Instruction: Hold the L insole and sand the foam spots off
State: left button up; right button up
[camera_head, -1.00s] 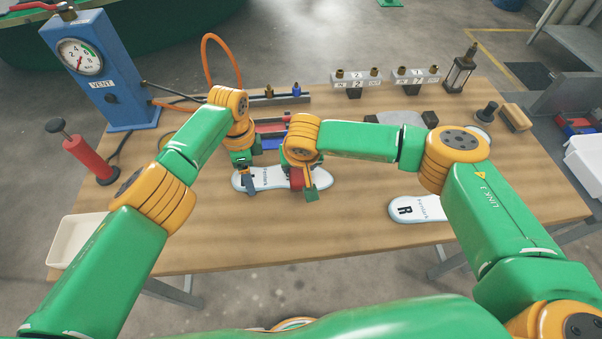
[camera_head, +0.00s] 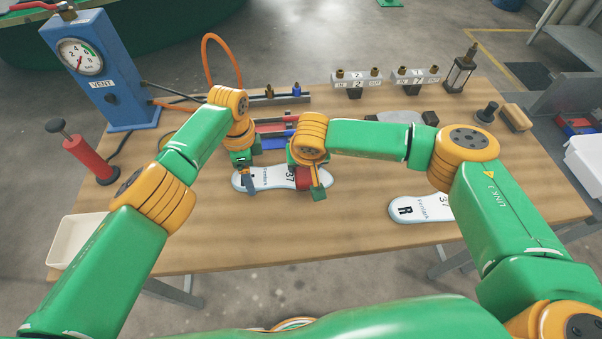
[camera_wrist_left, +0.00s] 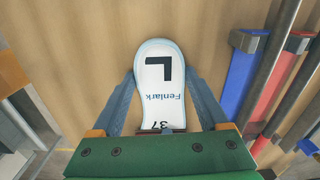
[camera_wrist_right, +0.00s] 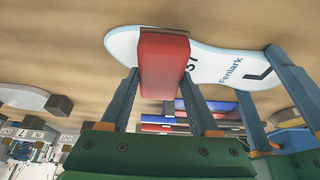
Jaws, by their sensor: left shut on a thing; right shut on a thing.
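The white L insole (camera_head: 270,177) lies flat on the wooden table, with its L end to the left. My left gripper (camera_head: 249,178) is shut on it, with fingers along both sides; the left wrist view shows the L, "Fenlark" and "37" on the insole (camera_wrist_left: 161,85). My right gripper (camera_head: 313,183) is shut on a red block (camera_head: 303,178) with a darker layer along one edge. In the right wrist view the block (camera_wrist_right: 164,65) is over the plain end of the insole, beside the "37", and appears to touch it. I can make out no foam spots.
The R insole (camera_head: 408,209) lies at the right front. Red and blue bars (camera_head: 272,143) are just behind the L insole. A blue gauge box (camera_head: 100,75), a red pump (camera_head: 90,158) and a white tray (camera_head: 75,240) are at the left. The table's front middle is clear.

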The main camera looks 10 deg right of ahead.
aim_at(287, 171)
pick_arm(q)
jog(key=shift+d, duration=0.1)
pick_arm(e)
jog(key=shift+a, duration=2.05)
jog(key=shift+w+d+r, duration=0.1)
jog(key=shift+r, duration=0.2)
notch_tip(287, 171, up, 6)
jog(key=shift+r, duration=0.25)
